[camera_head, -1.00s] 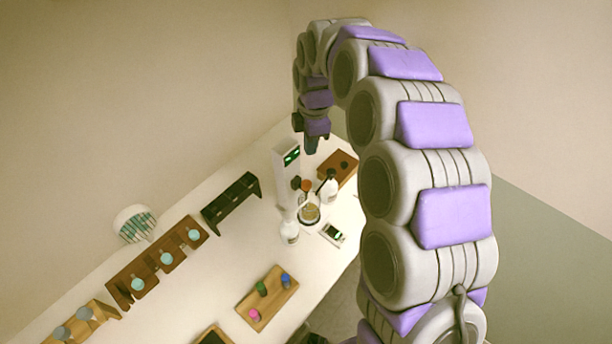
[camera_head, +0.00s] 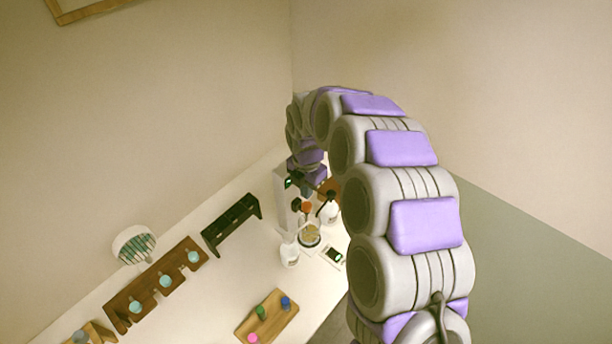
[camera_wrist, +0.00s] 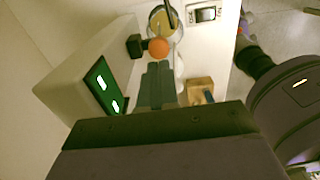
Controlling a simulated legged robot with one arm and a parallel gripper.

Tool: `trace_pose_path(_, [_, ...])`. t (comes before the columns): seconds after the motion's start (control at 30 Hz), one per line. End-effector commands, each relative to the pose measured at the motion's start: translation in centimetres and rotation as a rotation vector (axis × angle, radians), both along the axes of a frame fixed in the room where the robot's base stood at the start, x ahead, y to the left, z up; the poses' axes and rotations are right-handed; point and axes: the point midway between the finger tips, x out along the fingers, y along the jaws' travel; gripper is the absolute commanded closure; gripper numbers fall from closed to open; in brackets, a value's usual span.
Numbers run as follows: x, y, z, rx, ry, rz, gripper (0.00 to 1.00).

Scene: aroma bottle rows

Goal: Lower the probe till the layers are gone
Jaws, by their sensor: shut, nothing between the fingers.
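A white upright device (camera_head: 284,192) with a green display (camera_wrist: 102,87) stands on the table. An orange ball knob (camera_head: 307,207) on a dark block (camera_wrist: 135,45) sits at its side; the knob also shows in the wrist view (camera_wrist: 158,48). A glass vessel with yellowish liquid (camera_head: 310,236) stands below the knob and shows at the top of the wrist view (camera_wrist: 163,22). I cannot make out the probe or separate layers clearly. My gripper (camera_wrist: 157,68) is shut and empty, its tips just short of the knob in the picture; contact cannot be told.
A dark rack (camera_head: 231,222), a brown rack of bottles (camera_head: 153,286) and a wooden tray with coloured caps (camera_head: 267,318) stand left and in front. Table between them is clear.

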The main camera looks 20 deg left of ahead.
Motion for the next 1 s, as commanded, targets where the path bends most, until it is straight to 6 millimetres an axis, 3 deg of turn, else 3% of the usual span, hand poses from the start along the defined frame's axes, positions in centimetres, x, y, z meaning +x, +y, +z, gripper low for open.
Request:
trace_pose_path(0.23, [-0.1,0.0,-3.6,-0.001,0.002,-0.001,1.00])
trace_pose_path(0.8, [0.0,0.0,-4.9,0.001,-0.002,-0.001,1.00])
trace_pose_path(1.0, [0.0,-0.1,-7.7,-0.002,0.002,-0.001,1.00])
